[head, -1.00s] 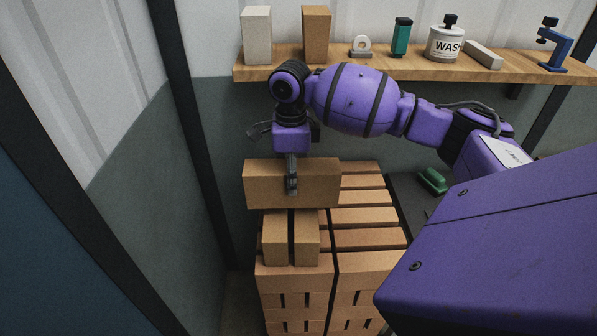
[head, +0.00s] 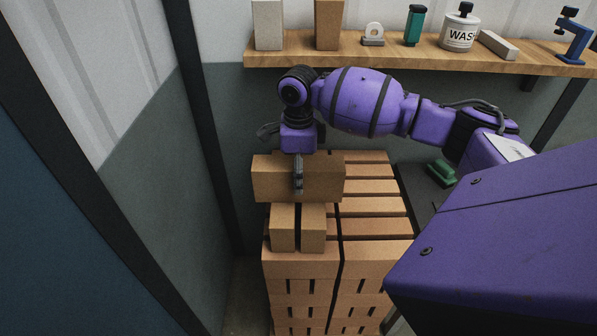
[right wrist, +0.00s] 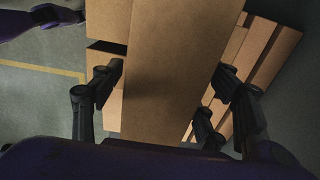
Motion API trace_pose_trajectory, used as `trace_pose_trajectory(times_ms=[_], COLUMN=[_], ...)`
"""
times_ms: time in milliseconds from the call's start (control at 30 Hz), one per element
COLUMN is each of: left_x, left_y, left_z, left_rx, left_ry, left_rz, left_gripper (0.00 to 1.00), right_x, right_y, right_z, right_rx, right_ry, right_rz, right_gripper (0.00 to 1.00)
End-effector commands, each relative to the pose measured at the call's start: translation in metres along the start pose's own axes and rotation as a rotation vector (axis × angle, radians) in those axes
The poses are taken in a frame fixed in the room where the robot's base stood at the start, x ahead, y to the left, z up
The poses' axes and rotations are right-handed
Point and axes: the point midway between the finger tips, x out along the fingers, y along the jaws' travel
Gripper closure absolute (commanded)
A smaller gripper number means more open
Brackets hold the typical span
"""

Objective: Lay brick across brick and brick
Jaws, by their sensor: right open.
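A tan brick (head: 325,180) lies crosswise over two shorter-looking tan bricks, the left one (head: 283,232) and the right one (head: 313,234), which are side by side with a narrow gap. It appears to rest on their tops; the contact is partly hidden. My right gripper (head: 298,176) points down over it, one finger in front of its near face. In the right wrist view the top brick (right wrist: 172,70) lies between the fingers of the right gripper (right wrist: 170,90), which are open with gaps beside it. My left gripper is not in view.
A stack of bricks (head: 372,205) stands underneath and to the right. A wooden shelf (head: 400,54) on the back wall holds bricks, a tub (head: 460,32) and a blue clamp (head: 573,35). A green object (head: 442,172) lies right of the stack. A dark post (head: 205,120) stands left.

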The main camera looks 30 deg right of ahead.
Motion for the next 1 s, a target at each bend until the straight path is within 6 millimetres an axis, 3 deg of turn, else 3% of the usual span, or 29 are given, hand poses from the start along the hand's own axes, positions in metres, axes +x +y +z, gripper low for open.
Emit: trace_pose_trajectory(times_ms=[267, 700, 1000], left_x=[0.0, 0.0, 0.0], left_y=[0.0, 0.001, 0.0], left_z=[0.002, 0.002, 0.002], left_rx=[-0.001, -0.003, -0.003], left_ry=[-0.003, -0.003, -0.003], left_rz=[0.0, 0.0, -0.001], left_gripper=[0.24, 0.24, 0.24], right_x=[-0.016, -0.103, -0.121], right_y=[-0.001, -0.001, 0.0], right_z=[0.0, 0.001, 0.0], right_rx=[0.001, 0.0, 0.0], right_ry=[-0.001, -0.001, 0.0], right_rz=[-0.002, -0.003, 0.0], right_gripper=[0.32, 0.32, 0.32])
